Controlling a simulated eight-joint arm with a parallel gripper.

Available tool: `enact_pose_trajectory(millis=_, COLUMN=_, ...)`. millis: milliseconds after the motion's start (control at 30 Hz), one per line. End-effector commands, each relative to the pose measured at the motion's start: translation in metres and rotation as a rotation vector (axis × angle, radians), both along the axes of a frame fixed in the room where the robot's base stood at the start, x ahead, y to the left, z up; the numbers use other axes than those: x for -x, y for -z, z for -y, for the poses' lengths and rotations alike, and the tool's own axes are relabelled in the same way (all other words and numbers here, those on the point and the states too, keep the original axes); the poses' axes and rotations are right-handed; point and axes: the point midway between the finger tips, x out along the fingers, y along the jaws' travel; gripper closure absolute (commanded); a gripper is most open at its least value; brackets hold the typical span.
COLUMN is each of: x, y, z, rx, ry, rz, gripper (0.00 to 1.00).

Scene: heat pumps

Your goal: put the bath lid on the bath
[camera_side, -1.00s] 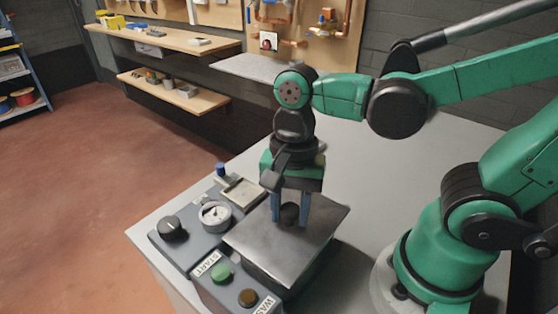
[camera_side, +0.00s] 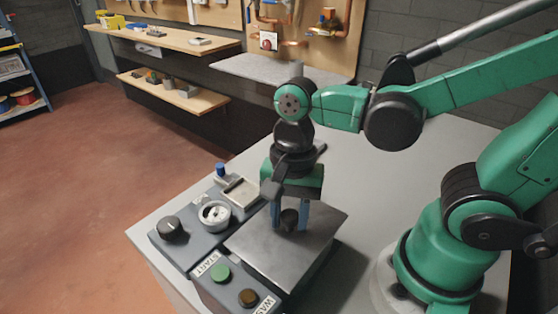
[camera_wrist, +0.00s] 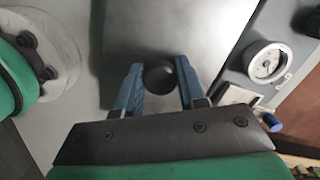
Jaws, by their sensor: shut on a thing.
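The bath lid (camera_side: 305,250) is a flat grey metal plate with a round black knob (camera_side: 289,220) at its middle. It lies level over the dark bath body (camera_side: 293,288), covering its opening. I cannot tell whether it rests on the rim or hangs just above. My gripper (camera_side: 290,226) points down with its two blue fingers on either side of the knob, shut on it. In the wrist view, the knob (camera_wrist: 159,78) sits between the blue fingers, with the lid (camera_wrist: 150,38) behind.
Left of the bath, the grey panel carries a black dial (camera_side: 169,229), a gauge (camera_side: 214,214), a small tray (camera_side: 241,192) and a blue-capped part (camera_side: 221,170). A green button (camera_side: 221,273) and a brown button (camera_side: 248,297) are in front. The bench top (camera_side: 370,190) behind is clear.

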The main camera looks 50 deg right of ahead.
Motion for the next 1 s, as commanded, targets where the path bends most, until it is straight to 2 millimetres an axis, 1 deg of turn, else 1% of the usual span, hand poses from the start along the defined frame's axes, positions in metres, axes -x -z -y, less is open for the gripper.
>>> enact_pose_trajectory(millis=133, x=0.0, y=0.002, z=0.0, rx=0.0, ry=0.0, rz=0.0, gripper=1.0)
enact_pose_trajectory(millis=167, x=0.0, y=0.002, z=0.0, rx=0.0, ry=0.0, rz=0.0, gripper=0.56)
enact_pose_trajectory(millis=200, x=0.0, y=0.002, z=0.0, rx=0.0, ry=0.0, rz=0.0, gripper=0.45)
enact_pose_trajectory(millis=267, x=0.0, y=0.002, z=0.0, rx=0.0, ry=0.0, rz=0.0, gripper=0.28)
enact_pose_trajectory(millis=567, x=0.0, y=0.002, z=0.0, rx=0.0, ry=0.0, rz=0.0, gripper=0.28)
enact_pose_trajectory(millis=667, x=0.0, y=-0.002, z=0.0, rx=0.0, ry=0.0, rz=0.0, gripper=0.28)
enact_pose_trajectory(millis=767, x=-0.001, y=-0.009, z=0.001, rx=0.0, ry=0.001, rz=0.0, gripper=0.28)
enact_pose_trajectory(millis=1000, x=-0.002, y=-0.036, z=0.004, rx=0.0, ry=0.001, rz=0.0, gripper=0.28)
